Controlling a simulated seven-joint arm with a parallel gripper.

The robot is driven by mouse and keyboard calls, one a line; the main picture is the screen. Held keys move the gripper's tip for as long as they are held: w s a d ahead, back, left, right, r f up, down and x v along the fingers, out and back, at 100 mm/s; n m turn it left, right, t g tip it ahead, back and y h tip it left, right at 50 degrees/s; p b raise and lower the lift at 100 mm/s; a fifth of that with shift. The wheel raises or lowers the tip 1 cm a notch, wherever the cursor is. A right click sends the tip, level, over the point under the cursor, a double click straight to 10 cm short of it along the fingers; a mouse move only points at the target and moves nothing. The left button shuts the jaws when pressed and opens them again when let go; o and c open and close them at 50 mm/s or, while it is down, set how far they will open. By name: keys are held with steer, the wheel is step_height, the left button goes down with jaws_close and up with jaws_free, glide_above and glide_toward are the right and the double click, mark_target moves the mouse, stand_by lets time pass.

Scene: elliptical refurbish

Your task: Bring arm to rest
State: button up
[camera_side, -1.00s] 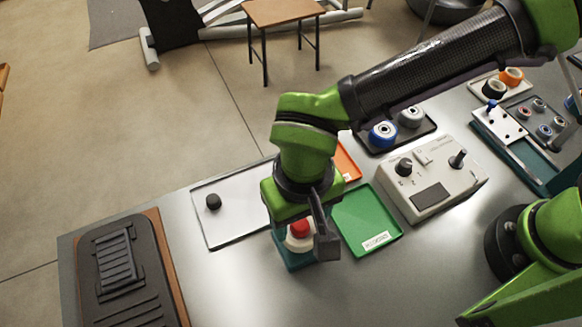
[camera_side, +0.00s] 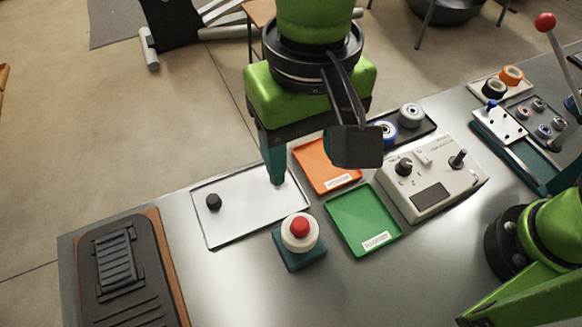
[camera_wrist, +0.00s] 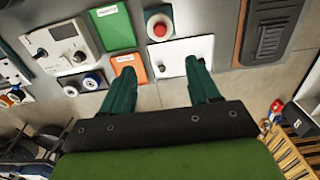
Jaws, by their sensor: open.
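My gripper (camera_side: 316,165) is raised above the table, over the back part of the work area. One teal finger shows in the side view; the other is hidden behind the dark wrist block. In the wrist view both teal fingers of my gripper (camera_wrist: 161,70) are spread wide with nothing between them. The red push button (camera_side: 299,226) stands on its teal base in front of and below my gripper, apart from it. It also shows in the wrist view (camera_wrist: 159,30).
A white tray (camera_side: 240,221) with a black knob, an orange tray (camera_side: 312,160) and a green tray (camera_side: 362,215) lie flat near the button. A grey control box (camera_side: 432,180) stands to the right. A dark ribbed pedal (camera_side: 118,262) lies at the left.

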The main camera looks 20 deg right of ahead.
steer(key=w+d+m+t+y, duration=0.2)
steer(key=d+m+t, duration=0.2)
steer(key=d, duration=3)
steer(key=f+t, duration=0.1)
steer(key=t, duration=0.2)
steer(key=shift+w, duration=0.3)
